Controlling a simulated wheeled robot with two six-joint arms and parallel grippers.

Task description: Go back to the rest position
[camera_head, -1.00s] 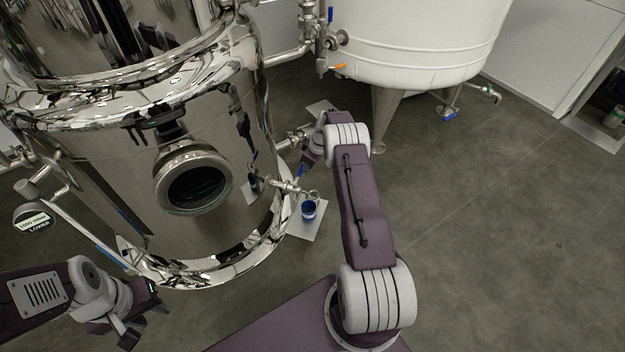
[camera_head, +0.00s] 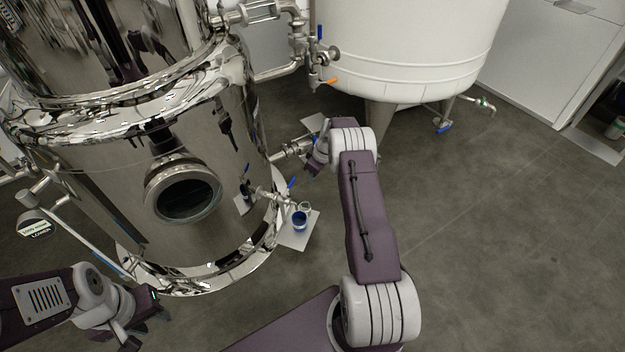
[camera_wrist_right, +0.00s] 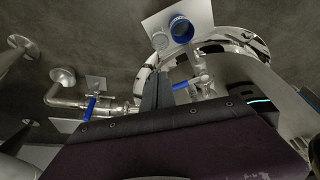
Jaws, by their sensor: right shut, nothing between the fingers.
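My right arm reaches forward in the head view. Its gripper (camera_head: 312,168) hangs at the far end, beside the steel tank's (camera_head: 110,200) lower pipes and partly hidden by the wrist. In the right wrist view the fingers (camera_wrist_right: 165,88) are together with nothing between them. My left gripper (camera_head: 145,320) is at the lower left of the head view, in front of the steel tank's base. It is dark, and I cannot tell how far its fingers are apart.
A blue cup (camera_head: 300,220) stands on a pale floor plate (camera_head: 292,241) beneath a blue-handled valve. It also shows in the right wrist view (camera_wrist_right: 181,28). A white tank (camera_head: 410,60) on legs stands behind.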

